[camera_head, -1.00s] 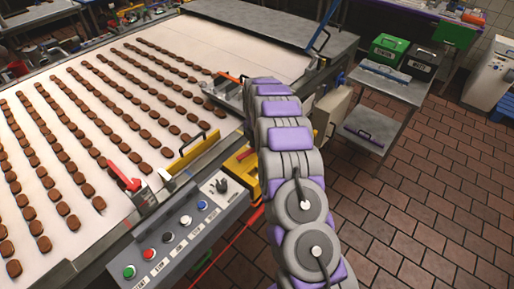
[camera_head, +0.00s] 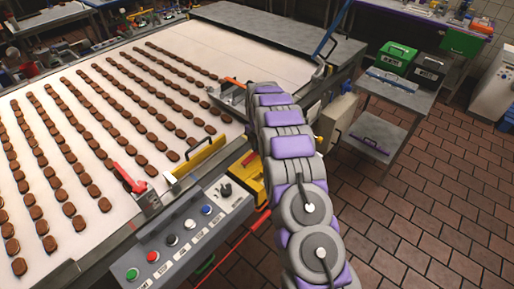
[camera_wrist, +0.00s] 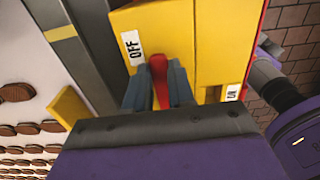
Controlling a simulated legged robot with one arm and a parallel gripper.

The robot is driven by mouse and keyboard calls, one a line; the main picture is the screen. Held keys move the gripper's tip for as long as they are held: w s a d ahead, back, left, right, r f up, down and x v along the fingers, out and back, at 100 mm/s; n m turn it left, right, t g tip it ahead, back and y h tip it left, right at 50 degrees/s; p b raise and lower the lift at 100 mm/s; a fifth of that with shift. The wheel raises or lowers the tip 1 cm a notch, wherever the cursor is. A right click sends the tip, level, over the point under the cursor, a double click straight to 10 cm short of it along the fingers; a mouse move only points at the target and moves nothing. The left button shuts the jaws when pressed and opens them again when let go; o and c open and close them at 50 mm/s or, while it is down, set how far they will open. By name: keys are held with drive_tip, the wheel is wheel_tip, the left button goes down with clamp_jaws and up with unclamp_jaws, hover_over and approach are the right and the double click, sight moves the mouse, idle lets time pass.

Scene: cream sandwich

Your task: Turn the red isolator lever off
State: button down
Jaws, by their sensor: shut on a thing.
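The yellow isolator box (camera_wrist: 195,50) fills the upper middle of the wrist view. A white OFF label (camera_wrist: 131,48) is on its left part, and a second, partly hidden label (camera_wrist: 232,93) is at its right edge. The red isolator lever (camera_wrist: 159,82) stands between the fingers of my gripper (camera_wrist: 160,76), just below and right of the OFF label. The gripper is shut on the lever. In the head view the yellow box (camera_head: 252,183) shows only partly beside my arm; the lever and my gripper are hidden there.
A conveyor (camera_head: 215,50) with rows of chocolate biscuits lies to the left. A grey button panel (camera_head: 185,235) stands at its near edge. A side table (camera_head: 392,87) with a green and a black box is at right. The brown tiled floor at right is clear.

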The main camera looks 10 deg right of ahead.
drive_tip(key=c, duration=1.3)
unclamp_jaws()
drive_tip(key=shift+w+d, duration=0.2)
drive_tip(key=shift+w, duration=0.05)
drive_tip(key=shift+o, duration=0.7)
drive_tip(key=shift+w+d, duration=0.1)
drive_tip(key=shift+o, duration=1)
drive_tip(key=shift+a+r, duration=0.15)
drive_tip(key=shift+a, duration=0.05)
wheel_tip(320, 180, up, 17)
drive_tip(key=p, duration=0.1)
drive_tip(key=shift+d, duration=0.15)
drive_tip(key=shift+s+r, duration=0.1)
drive_tip(key=shift+s, duration=0.15)
